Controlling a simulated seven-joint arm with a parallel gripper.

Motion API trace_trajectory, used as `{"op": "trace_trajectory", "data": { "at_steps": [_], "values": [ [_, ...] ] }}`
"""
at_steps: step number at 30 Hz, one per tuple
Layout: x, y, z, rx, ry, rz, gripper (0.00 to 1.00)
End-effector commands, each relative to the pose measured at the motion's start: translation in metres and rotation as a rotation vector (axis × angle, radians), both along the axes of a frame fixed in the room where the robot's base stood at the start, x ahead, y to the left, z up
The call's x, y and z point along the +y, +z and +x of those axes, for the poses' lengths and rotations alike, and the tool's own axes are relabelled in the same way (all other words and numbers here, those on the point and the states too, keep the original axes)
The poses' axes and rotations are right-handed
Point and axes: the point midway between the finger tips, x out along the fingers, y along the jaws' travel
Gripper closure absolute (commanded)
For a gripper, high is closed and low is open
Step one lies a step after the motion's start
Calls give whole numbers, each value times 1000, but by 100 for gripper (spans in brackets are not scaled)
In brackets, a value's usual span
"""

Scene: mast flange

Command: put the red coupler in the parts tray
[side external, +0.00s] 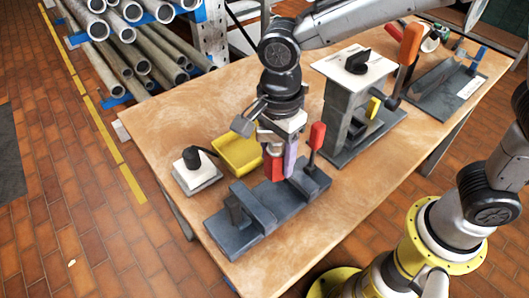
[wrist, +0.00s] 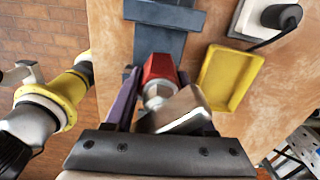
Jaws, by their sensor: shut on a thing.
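The red coupler (wrist: 159,68) shows in the wrist view as a red body with a silver collar, between the fingers of my gripper (wrist: 160,92). In the side view the red coupler (side external: 272,169) hangs at the lower end of my gripper (side external: 282,166), which is shut on it. In the wrist view the tray (wrist: 205,84) is right of the coupler and looks empty.
A white block with a black knob (side external: 196,170) stands left of the tray, with a black cable. A red upright lever (side external: 317,136) rises close right of my gripper. A grey press stand (side external: 345,105) stands farther right. The bench (side external: 165,110) is clear at back left.

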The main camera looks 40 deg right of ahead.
Motion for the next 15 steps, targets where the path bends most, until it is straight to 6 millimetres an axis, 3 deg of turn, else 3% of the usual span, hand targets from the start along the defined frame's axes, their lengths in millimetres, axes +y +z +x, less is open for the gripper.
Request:
{"op": "trace_trajectory", "data": {
  "at_steps": [5,9,15],
  "values": [
    [4,17,53,-18,48,10,100],
    [-10,19,106,-22,34,11,100],
    [-39,8,154,-19,-34,8,100]
  ]
}}
